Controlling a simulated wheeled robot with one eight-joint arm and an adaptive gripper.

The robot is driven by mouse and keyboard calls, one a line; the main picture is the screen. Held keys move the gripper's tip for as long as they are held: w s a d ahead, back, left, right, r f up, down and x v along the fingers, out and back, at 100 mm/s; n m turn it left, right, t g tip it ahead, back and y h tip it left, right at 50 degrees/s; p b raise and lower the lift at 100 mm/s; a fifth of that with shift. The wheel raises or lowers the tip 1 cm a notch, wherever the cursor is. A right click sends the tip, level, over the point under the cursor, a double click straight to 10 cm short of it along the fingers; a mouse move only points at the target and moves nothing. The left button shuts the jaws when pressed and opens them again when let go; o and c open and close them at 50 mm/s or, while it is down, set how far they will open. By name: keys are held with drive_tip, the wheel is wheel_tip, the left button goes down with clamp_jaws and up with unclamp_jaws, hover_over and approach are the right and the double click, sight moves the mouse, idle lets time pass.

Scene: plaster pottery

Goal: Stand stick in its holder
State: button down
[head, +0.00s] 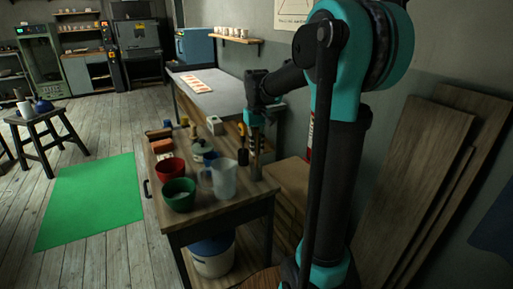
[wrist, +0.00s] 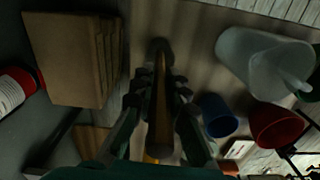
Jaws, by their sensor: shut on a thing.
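My gripper (wrist: 160,92) is shut on a brown wooden stick (wrist: 160,115), which runs between its fingers in the wrist view. In the head view the gripper (head: 254,118) is above the right side of the wooden workbench, with the stick (head: 254,140) pointing down below it. A small round dark piece (wrist: 160,45) lies at the stick's far end in the wrist view and looks like the holder. In the head view a short upright cylinder (head: 256,172) stands under the stick. I cannot tell whether the stick's lower end is inside it or just above it.
The workbench (head: 222,212) also bears a clear jug (head: 224,178), a red bowl (head: 171,170), a green bowl (head: 179,195) and a dark-handled tool (head: 242,155). A blue cup (wrist: 217,115) shows in the wrist view.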

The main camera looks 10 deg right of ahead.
drive_tip(key=c, duration=1.4)
unclamp_jaws()
drive_tip(key=shift+c, duration=0.2)
wheel_tip(320, 180, up, 12)
drive_tip(key=s+d+f+m+t, duration=0.1)
drive_tip(key=s+d+f+t, duration=0.1)
drive_tip(key=s+f, duration=0.9)
drive_tip(key=s+d+f+m+t, duration=0.1)
drive_tip(key=s+d+f+t, duration=0.1)
drive_tip(key=s+f, duration=0.9)
wheel_tip(320, 180, down, 6)
drive_tip(key=shift+r+m, duration=0.25)
drive_tip(key=shift+m, duration=0.05)
